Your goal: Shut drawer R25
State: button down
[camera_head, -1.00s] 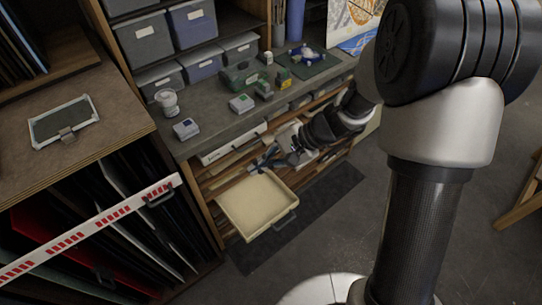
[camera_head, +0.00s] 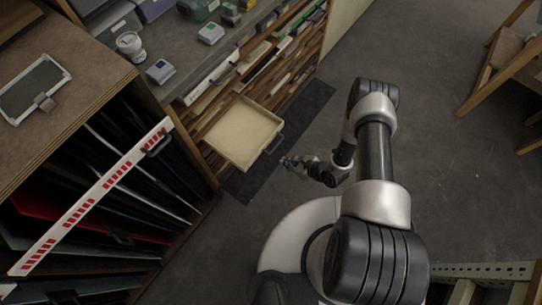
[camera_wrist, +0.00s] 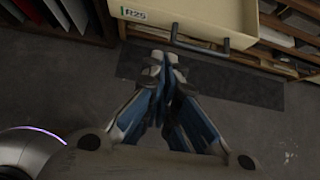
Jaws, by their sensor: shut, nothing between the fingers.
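Drawer R25 (camera_head: 243,132) is pulled out of the wooden drawer unit and looks empty, with a pale inside and a dark handle (camera_head: 274,144) on its front. In the wrist view the drawer's cream front (camera_wrist: 190,16) carries the label R25 (camera_wrist: 135,14), with the dark handle (camera_wrist: 200,40) below it. My gripper (camera_head: 286,161) is shut and empty, apart from the drawer and just out in front of its handle. In the wrist view my gripper (camera_wrist: 165,58) points at the drawer front, its fingertips a little short of the handle.
A grey worktop (camera_head: 185,75) with small boxes and a white jar (camera_head: 130,45) stands above the drawers. A red-and-white striped bar (camera_head: 100,195) crosses the rack at left. A dark mat (camera_head: 300,105) lies before the unit. Open floor (camera_head: 410,100) lies to the right.

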jog(key=w+a+r+b+x, duration=0.1)
jog(key=b+x, duration=0.3)
jog(key=x, duration=0.9)
jog(key=shift+a+r, duration=0.25)
jog(key=shift+r, duration=0.2)
jog(key=shift+w, duration=0.15)
